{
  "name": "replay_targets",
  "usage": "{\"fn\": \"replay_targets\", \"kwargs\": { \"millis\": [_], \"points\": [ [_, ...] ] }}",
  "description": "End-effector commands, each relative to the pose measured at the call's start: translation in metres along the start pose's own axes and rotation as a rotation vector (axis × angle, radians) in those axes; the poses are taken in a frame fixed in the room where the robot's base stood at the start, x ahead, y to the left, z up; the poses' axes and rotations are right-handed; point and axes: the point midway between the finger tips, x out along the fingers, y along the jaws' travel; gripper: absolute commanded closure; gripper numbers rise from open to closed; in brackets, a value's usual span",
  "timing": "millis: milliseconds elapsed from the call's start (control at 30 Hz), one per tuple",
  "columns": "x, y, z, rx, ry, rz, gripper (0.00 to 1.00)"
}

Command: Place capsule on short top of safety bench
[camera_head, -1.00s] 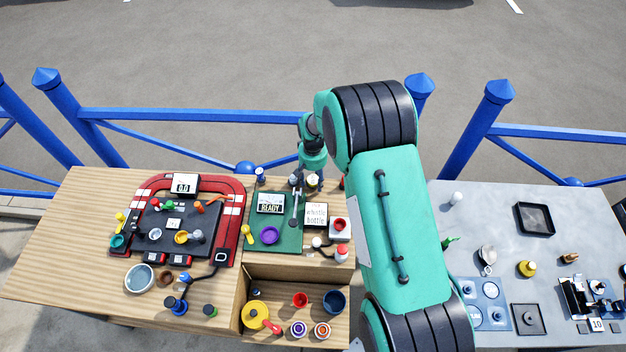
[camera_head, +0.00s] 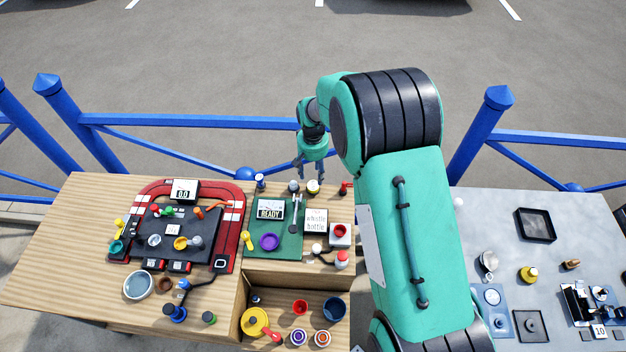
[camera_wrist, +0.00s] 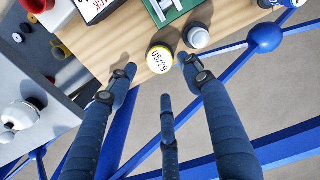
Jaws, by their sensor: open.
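My gripper (camera_head: 313,165) is open and empty, above the back edge of the wooden bench (camera_head: 75,235). In the wrist view its spread fingers (camera_wrist: 160,100) point toward a short round jar with a yellow rim and "05/29" on its lid (camera_wrist: 160,58). The jar also shows in the head view (camera_head: 313,187), below the fingers and apart from them. A grey-white capped piece (camera_wrist: 198,37) stands beside it, also in the head view (camera_head: 294,187). I cannot tell which piece is the capsule. No label names the safety bench or its short top.
A green board (camera_head: 289,238) and a red-bordered station (camera_head: 236,222) cover much of the bench. A grey table (camera_head: 500,215) stands to the right, partly hidden by my arm. A blue railing (camera_head: 200,121) runs close behind. The bench's left end is clear.

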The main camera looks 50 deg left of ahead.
Motion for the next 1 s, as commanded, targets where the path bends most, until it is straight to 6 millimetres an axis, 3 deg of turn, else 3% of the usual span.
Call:
{"fn": "replay_targets", "kwargs": {
  "millis": [300, 1000],
  "points": [
    [-0.033, 0.000, 0.001, 0.000, -0.001, 0.000, 0.50],
    [-0.038, 0.000, 0.000, 0.000, -0.001, 0.000, 0.50]
  ]
}}
